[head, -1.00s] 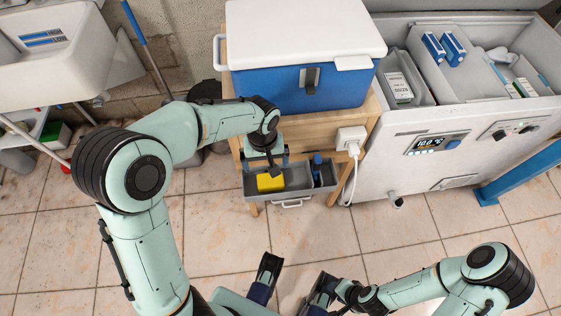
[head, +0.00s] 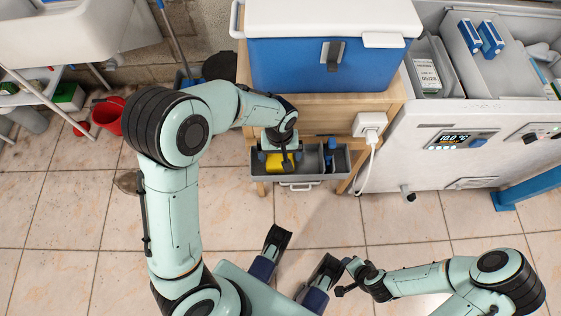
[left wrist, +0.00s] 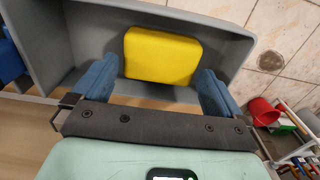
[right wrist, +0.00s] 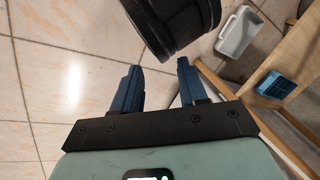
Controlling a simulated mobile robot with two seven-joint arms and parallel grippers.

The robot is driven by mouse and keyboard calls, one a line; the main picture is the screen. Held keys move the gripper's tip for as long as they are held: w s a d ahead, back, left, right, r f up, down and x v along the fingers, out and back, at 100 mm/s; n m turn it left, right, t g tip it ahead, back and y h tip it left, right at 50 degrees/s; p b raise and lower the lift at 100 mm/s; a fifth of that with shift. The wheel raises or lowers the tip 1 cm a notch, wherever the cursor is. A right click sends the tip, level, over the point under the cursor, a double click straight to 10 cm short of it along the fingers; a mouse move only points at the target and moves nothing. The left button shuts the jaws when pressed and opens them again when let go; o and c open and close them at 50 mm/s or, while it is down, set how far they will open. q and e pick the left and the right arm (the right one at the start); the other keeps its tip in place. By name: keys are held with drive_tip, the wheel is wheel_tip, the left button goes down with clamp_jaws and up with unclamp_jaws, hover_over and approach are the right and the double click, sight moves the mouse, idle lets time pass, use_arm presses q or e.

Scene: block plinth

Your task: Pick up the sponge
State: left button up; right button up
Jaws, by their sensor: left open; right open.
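The yellow sponge (head: 282,161) lies in the left compartment of an open grey drawer (head: 300,178) in the wooden stand. In the left wrist view the sponge (left wrist: 162,55) shows whole, just beyond and between the two blue fingers. My left gripper (head: 280,158) is over the drawer, open and empty, with a finger toward each side of the sponge. I cannot tell whether the fingers touch it. My right gripper (right wrist: 157,75) is open and empty, away from the drawer, above the tiled floor.
A blue cooler with a white lid (head: 330,60) stands on the wooden stand (head: 245,75). A blue item (head: 330,150) is in the drawer's right compartment. A white plug (head: 370,122) with a cable is beside it. A grey-white freezer (head: 470,130) stands at right; a red bucket (head: 108,116) at left.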

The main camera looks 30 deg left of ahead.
sight(280, 158)
use_arm(q)
wheel_tip(280, 158, down, 3)
drive_tip(key=shift+f+b, duration=0.1)
drive_tip(key=shift+b, duration=0.35)
use_arm(e)
drive_tip(key=shift+w+d+f+t, duration=0.15)
drive_tip(key=shift+w+d+f, duration=0.15)
drive_tip(key=shift+w, duration=0.15)
drive_tip(key=shift+w+d+f+t, duration=0.15)
drive_tip(key=shift+w+f, duration=0.15)
drive_tip(key=shift+w, duration=0.15)
use_arm(q)
drive_tip(key=c, duration=0.7)
drive_tip(key=shift+o, duration=0.2)
drive_tip(key=shift+r, duration=0.2)
wheel_tip(280, 158, up, 20)
drive_tip(key=p, duration=0.6)
use_arm(e)
drive_tip(key=s+a+r+g+y, duration=0.1)
drive_tip(key=s+a+r+g, duration=0.2)
drive_tip(key=s+r, duration=0.3)
drive_tip(key=s+a, duration=0.1)
drive_tip(key=s, duration=0.1)
drive_tip(key=shift+s+r, duration=0.3)
drive_tip(key=shift+r, duration=0.1)
